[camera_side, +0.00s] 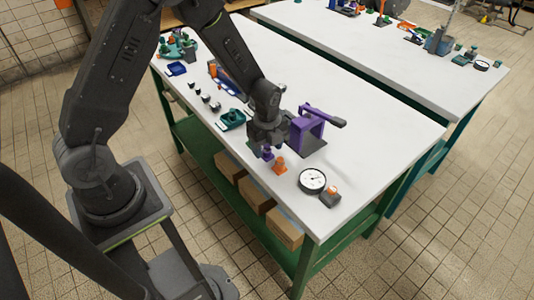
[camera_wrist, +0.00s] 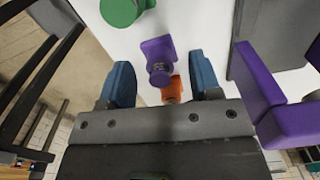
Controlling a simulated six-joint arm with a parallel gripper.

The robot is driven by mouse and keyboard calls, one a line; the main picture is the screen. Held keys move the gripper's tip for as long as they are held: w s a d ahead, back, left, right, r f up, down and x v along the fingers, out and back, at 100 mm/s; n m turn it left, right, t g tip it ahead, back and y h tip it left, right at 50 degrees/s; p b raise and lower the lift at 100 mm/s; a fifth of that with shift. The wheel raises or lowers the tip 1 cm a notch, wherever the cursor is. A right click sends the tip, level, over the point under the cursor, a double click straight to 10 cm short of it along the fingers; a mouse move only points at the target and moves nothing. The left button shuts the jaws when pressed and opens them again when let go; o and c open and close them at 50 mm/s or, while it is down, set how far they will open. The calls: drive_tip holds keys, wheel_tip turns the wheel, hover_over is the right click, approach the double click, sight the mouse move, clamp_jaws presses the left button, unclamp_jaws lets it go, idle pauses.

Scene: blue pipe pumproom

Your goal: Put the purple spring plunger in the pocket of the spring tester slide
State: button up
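The purple spring plunger (camera_side: 267,153) stands on the white table just below my gripper (camera_side: 268,142) in the side view. In the wrist view the purple spring plunger (camera_wrist: 158,60) shows in the gap ahead of my gripper (camera_wrist: 162,82), whose blue fingers are spread wide on either side with nothing held. The spring tester is a purple frame with a dark lever (camera_side: 310,122), right of my gripper; part of it (camera_wrist: 265,100) shows at the right of the wrist view. I cannot make out the slide's pocket in either view.
An orange plunger (camera_side: 279,164) stands close by the purple one, and also shows between my fingers (camera_wrist: 172,90). A dial gauge (camera_side: 312,180) lies near the table's front corner. A green part (camera_side: 232,119) is to the left. The table's right side is clear.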

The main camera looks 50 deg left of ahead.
clamp_jaws()
idle(0.3)
drive_tip(key=shift+r, duration=0.1)
drive_tip(key=shift+r, duration=0.5)
wheel_tip(320, 180, up, 3)
drive_tip(key=shift+f, duration=0.15)
drive_tip(key=s+a+r, duration=0.5)
drive_tip(key=a+r, duration=0.2)
drive_tip(key=a, duration=0.3)
drive_tip(key=w+a+r, duration=0.2)
drive_tip(key=w+a, duration=0.4)
drive_tip(key=w, duration=0.5)
drive_tip(key=shift+m, duration=0.3)
drive_tip(key=w+d+f, duration=0.2)
drive_tip(key=d, duration=0.1)
drive_tip(key=w+d+f, duration=0.2)
drive_tip(key=d, duration=0.1)
drive_tip(key=w+d+f, duration=0.2)
drive_tip(key=d, duration=0.1)
drive_tip(key=shift+w+d+f, duration=0.1)
drive_tip(key=shift+w+f, duration=0.1)
drive_tip(key=shift+f, duration=2.2)
